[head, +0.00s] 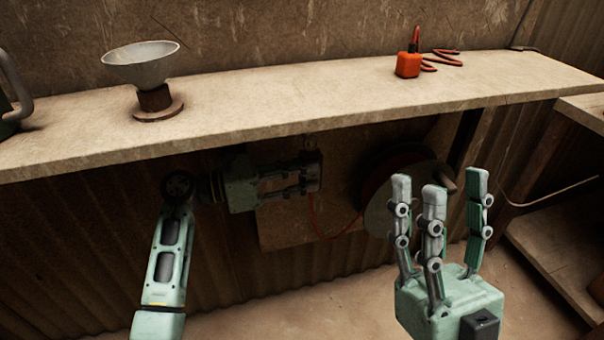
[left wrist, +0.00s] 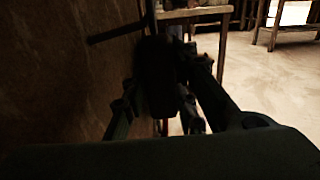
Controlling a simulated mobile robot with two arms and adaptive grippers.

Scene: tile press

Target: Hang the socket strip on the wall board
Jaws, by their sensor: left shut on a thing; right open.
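My left gripper (head: 304,179) reaches under the bench top and is shut on the socket strip (head: 317,172), a small dark block mostly hidden by the fingers. The strip is in front of the brown wall board (head: 283,228); I cannot tell if it touches it. A thin red cord (head: 314,212) hangs below the strip. In the left wrist view the strip (left wrist: 155,72) is a dark shape between the fingers, close beside the board (left wrist: 50,75). A dark rod (left wrist: 115,33) crosses near its top. My right gripper (head: 438,186) is open and empty, fingers upward.
A cable reel (head: 388,222) is to the right of the strip, partly behind my right fingers. The bench top (head: 270,108) overhangs the work area. On it stand a pale funnel-shaped bowl (head: 141,70) and an orange block (head: 408,65) with a coiled cord. The floor (head: 270,318) below shows clear.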

